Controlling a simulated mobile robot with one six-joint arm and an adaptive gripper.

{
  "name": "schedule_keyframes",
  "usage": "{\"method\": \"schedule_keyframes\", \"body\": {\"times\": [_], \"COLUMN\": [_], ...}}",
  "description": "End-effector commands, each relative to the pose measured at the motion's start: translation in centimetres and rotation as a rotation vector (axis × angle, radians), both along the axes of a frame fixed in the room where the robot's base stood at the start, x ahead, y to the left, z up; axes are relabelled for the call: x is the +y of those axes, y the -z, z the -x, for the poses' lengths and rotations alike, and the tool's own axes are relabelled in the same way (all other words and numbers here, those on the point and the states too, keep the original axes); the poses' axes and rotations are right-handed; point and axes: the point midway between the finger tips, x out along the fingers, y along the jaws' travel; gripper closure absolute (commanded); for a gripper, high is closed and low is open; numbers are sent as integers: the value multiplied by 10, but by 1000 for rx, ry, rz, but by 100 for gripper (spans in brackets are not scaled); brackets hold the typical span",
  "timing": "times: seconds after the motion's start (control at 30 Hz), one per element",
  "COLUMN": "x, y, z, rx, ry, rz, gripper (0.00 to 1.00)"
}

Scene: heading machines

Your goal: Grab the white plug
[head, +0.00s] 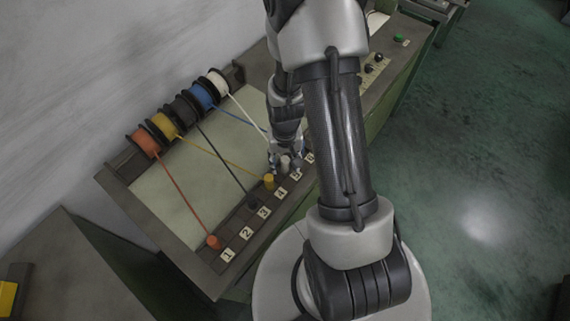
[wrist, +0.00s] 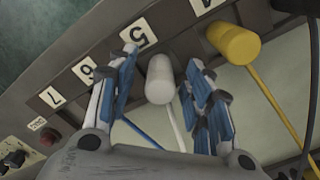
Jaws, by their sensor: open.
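The white plug (wrist: 160,79) shows in the wrist view at the socket beside the label 5, with a white cord running from it toward the camera. My gripper (wrist: 161,72) is open, with one blue-padded finger on each side of the white plug. I cannot tell whether either finger touches it. In the head view the white plug (head: 285,163) shows small below my gripper (head: 285,158), partly hidden by the fingers.
A yellow plug (wrist: 233,43) stands at the neighbouring socket on the right in the wrist view. An orange plug (head: 213,241) and a black plug (head: 252,201) stand along the same strip. Several coloured cord spools (head: 163,125) line the back. A blue cord (wrist: 139,133) passes near the fingers.

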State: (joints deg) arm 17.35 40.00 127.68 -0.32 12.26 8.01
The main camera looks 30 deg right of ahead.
Motion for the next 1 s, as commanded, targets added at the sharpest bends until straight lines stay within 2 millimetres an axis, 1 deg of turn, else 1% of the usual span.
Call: {"method": "schedule_keyframes", "body": {"times": [0.07,0.73,1.0], "x": [0,0,0], "y": [-1,-1,-1], "z": [0,0,0], "rx": [0,1,1], "ry": [0,0,0], "rz": [0,0,0], "gripper": [55,100,100]}}
